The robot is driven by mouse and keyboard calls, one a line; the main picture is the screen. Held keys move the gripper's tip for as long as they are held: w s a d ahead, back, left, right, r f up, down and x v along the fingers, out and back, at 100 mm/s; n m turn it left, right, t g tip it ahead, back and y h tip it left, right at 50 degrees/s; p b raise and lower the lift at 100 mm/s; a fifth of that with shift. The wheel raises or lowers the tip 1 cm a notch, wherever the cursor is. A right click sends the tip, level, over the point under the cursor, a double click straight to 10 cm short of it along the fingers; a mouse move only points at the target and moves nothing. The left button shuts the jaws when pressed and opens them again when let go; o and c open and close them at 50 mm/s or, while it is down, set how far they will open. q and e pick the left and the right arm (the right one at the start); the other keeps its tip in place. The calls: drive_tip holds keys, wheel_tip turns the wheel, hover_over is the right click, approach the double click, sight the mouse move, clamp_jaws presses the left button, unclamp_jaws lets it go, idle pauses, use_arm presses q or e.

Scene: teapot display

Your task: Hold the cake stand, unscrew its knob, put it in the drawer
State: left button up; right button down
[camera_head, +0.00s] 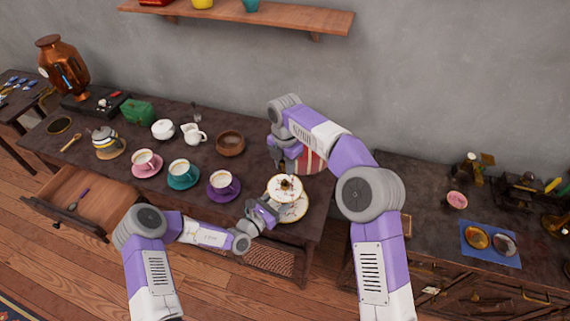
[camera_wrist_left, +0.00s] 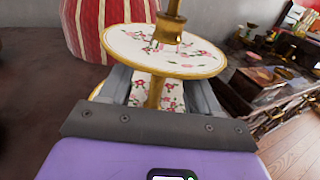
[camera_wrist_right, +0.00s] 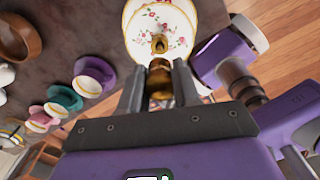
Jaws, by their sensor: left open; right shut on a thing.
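The two-tier cake stand has white floral plates with gold rims. Its upper plate (camera_head: 285,194) and lower plate (camera_head: 293,212) show at the right end of the table. My left gripper (camera_head: 264,212) is open, its fingers on either side of the gold post (camera_wrist_left: 155,92) between the plates. My right gripper (camera_wrist_right: 159,82) is shut on the gold knob (camera_wrist_right: 160,76) above the upper plate; I cannot tell whether the knob is still threaded on. The gold piece above the upper plate also shows in the left wrist view (camera_wrist_left: 171,22). The open drawer (camera_head: 110,203) is at the left.
A purple-handled utensil (camera_head: 84,193) lies in the drawer. Several cups on saucers, including a purple saucer (camera_head: 224,193), stand between the drawer and the stand. A brown bowl (camera_head: 231,143) and a red-striped object (camera_head: 312,162) are behind. The floor separates this table from the right cabinet.

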use_arm(q)
drive_tip(key=v, duration=1.2)
